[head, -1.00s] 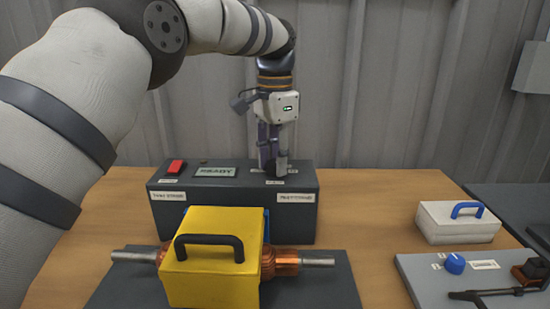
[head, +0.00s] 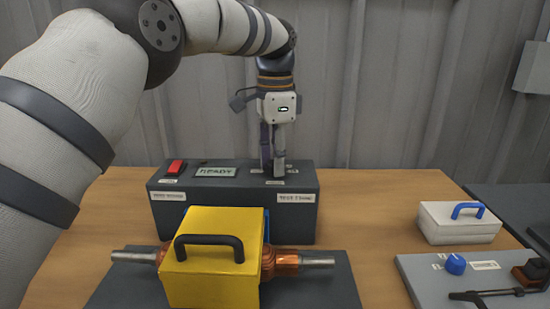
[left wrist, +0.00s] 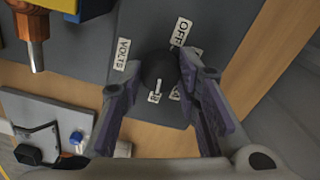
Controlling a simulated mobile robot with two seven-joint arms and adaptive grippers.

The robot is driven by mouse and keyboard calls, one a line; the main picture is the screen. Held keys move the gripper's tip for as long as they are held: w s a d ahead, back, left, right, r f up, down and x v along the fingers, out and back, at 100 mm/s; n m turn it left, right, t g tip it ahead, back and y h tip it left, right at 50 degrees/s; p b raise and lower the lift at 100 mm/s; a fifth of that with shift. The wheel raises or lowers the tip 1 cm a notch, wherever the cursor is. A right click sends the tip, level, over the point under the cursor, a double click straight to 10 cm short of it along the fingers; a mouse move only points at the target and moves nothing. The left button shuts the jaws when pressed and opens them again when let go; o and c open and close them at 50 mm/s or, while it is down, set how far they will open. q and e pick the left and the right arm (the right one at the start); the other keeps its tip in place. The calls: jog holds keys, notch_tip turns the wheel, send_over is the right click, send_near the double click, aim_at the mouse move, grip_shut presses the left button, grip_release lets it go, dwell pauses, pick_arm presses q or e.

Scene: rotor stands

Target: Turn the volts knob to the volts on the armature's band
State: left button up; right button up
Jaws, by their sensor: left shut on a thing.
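The black volts knob (left wrist: 158,68) is on top of the dark test box (head: 235,218). In the left wrist view it sits between the fingers, with a white pointer mark and small labels around it; one reads OFF, another VOLTS. My left gripper (head: 272,172) points down from above and is shut on the knob, which the fingers hide in the head view. The armature (head: 285,263), with copper windings and a steel shaft, lies in front of the box, its middle covered by a yellow box-shaped piece (head: 213,270) with a black handle. I cannot see a band reading. My right gripper is not in view.
A red button (head: 175,167) and a display reading READY (head: 216,172) are on the test box top. At right are a white case (head: 457,226) with a blue handle and a grey panel (head: 425,280) with a blue knob (head: 455,264). Wooden table between is clear.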

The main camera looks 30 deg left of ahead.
pick_arm(q)
jog(key=o, duration=1.2)
jog(key=shift+d+f, duration=0.1)
jog(key=shift+f, duration=0.1)
jog(key=shift+c, duration=0.2)
jog(key=shift+r, duration=0.1)
notch_tip(320, 180, up, 7)
jog(key=shift+r, duration=0.2)
